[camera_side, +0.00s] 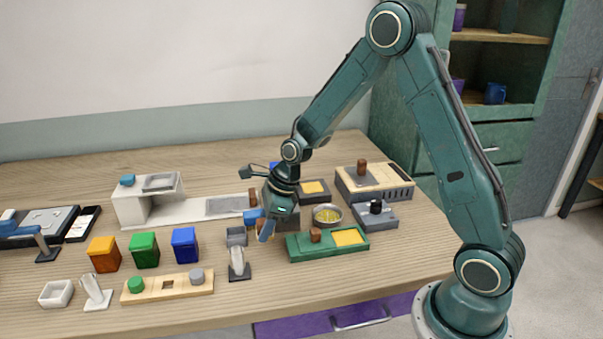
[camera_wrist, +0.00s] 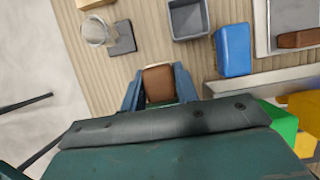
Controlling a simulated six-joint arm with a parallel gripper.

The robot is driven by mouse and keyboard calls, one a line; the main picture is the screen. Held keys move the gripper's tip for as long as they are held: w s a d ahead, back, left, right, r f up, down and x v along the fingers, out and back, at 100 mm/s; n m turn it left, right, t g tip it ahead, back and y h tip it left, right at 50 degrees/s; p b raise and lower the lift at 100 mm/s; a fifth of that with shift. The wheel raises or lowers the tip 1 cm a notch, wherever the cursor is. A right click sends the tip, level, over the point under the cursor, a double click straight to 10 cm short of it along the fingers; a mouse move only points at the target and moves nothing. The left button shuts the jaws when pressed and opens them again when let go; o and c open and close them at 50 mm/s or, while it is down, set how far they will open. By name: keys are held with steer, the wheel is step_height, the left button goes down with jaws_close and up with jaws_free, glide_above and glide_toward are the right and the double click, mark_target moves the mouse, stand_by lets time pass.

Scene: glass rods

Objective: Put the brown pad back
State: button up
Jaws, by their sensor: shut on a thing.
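My gripper (camera_side: 261,225) is low over the middle of the table, between the blue bin and the green tray in the side view. In the wrist view its two blue fingers (camera_wrist: 159,90) are shut on the brown pad (camera_wrist: 160,82), one on each side. In the side view only a little of the held pad shows between the fingers. The green tray (camera_side: 296,250) has a yellow pad (camera_side: 348,237) and a small brown block (camera_side: 316,235) on it. Whether the held pad touches anything below is hidden.
Orange (camera_side: 104,254), green (camera_side: 144,250) and blue (camera_side: 185,245) bins stand to the left. A grey stand (camera_side: 237,262) is close left of my gripper. A white bench (camera_side: 150,205) lies behind. A bowl (camera_side: 327,214) and a grey device (camera_side: 376,215) are to the right.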

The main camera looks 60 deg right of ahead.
mark_target(267, 251)
steer(key=shift+f, duration=2.2)
steer(key=shift+f, duration=0.15)
steer(key=o, duration=0.9)
steer(key=v, duration=1.2)
steer(key=shift+r, duration=0.2)
